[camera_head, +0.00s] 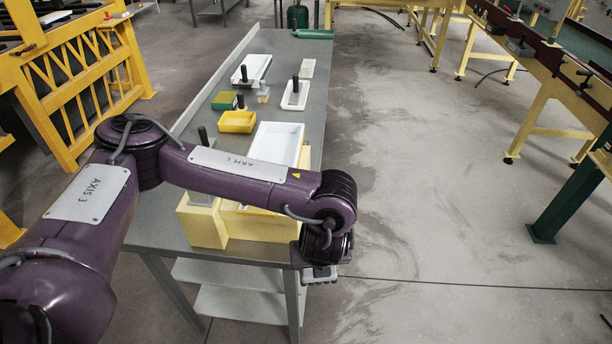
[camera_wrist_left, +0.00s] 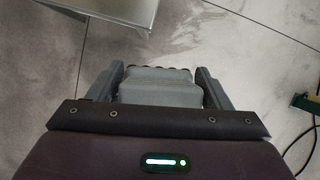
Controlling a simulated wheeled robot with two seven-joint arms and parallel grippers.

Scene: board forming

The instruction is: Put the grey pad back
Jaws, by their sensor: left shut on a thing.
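My left gripper (camera_wrist_left: 158,74) is shut on the grey pad (camera_wrist_left: 157,88), a ribbed block between its two fingers in the left wrist view. In the head view, a grey edge of the pad (camera_head: 322,279) shows under the end of my left arm. It is held beside the table's near right corner, over the floor. The fingers are mostly hidden behind the wrist there. My right gripper is in neither view.
The grey table (camera_head: 165,235) runs away from me.

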